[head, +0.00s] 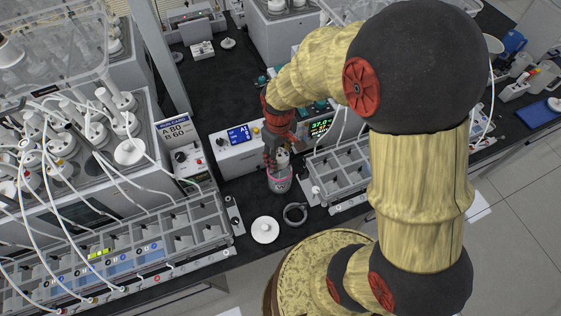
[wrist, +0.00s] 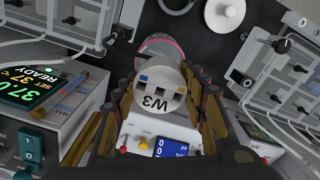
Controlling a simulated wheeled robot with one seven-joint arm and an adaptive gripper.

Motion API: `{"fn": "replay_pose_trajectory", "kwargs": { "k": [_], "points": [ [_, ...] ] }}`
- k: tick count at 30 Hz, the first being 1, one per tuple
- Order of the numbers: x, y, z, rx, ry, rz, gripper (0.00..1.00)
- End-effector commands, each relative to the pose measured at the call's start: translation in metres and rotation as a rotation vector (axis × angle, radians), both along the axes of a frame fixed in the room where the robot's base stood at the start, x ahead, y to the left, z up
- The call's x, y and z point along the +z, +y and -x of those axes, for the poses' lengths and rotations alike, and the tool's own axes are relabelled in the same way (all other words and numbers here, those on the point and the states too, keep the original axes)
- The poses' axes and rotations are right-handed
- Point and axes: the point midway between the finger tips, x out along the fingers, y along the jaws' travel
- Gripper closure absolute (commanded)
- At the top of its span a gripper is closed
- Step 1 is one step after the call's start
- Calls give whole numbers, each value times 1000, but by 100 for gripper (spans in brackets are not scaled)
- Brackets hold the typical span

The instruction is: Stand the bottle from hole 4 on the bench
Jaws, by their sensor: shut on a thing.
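My gripper (head: 277,152) points down over the dark bench, between the left reactor rack and the right one. It is shut on a bottle (head: 279,182), clear with a pink line around it. In the wrist view the bottle's white cap (wrist: 158,92) reads W3 and sits between the two fingers (wrist: 163,112). The bottle looks upright and low over the bench top (head: 233,182). I cannot tell whether its base touches. Hole 4 cannot be picked out in these views.
A white round lid (head: 265,230) and a dark ring (head: 295,213) lie near the bench's front edge, close to the bottle. A control box with a blue display (head: 238,134) stands behind. The left rack (head: 150,235) and right rack (head: 342,172) flank the gap.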

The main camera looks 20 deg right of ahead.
Motion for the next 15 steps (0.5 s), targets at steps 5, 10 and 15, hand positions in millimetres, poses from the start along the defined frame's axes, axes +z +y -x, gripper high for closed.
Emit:
{"fn": "replay_pose_trajectory", "kwargs": {
  "k": [5,10,15],
  "points": [
    [-19,-5,-3,-2,3,0,100],
    [-37,-5,-4,-1,1,0,100],
    [-37,-5,-5,-1,-1,1,100]
  ]
}}
